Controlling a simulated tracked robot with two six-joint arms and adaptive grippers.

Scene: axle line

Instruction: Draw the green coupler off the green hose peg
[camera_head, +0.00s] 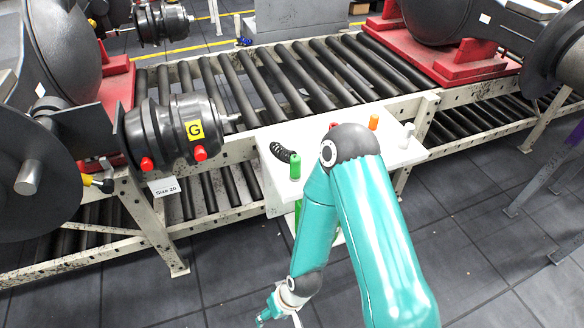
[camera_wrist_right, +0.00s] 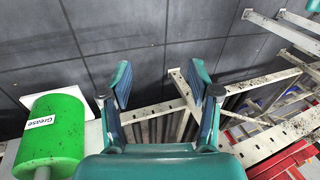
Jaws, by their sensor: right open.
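The green coupler (camera_head: 295,166) stands upright on the white panel, at the end of a black coiled hose (camera_head: 281,152). Its peg cannot be made out apart from it. My right gripper (camera_head: 270,314) is low at the bottom edge of the head view, below and well apart from the coupler. In the right wrist view my right gripper (camera_wrist_right: 163,87) is open with nothing between its fingers. The green coupler cannot be made out in that view. My left gripper is not in view.
An orange coupler (camera_head: 374,121) and a grey one (camera_head: 408,131) stand on the white panel (camera_head: 395,155). A green grease cylinder (camera_wrist_right: 52,130) is close beside my right gripper. A dark drum marked G (camera_head: 195,130) and a roller conveyor (camera_head: 290,85) are nearby.

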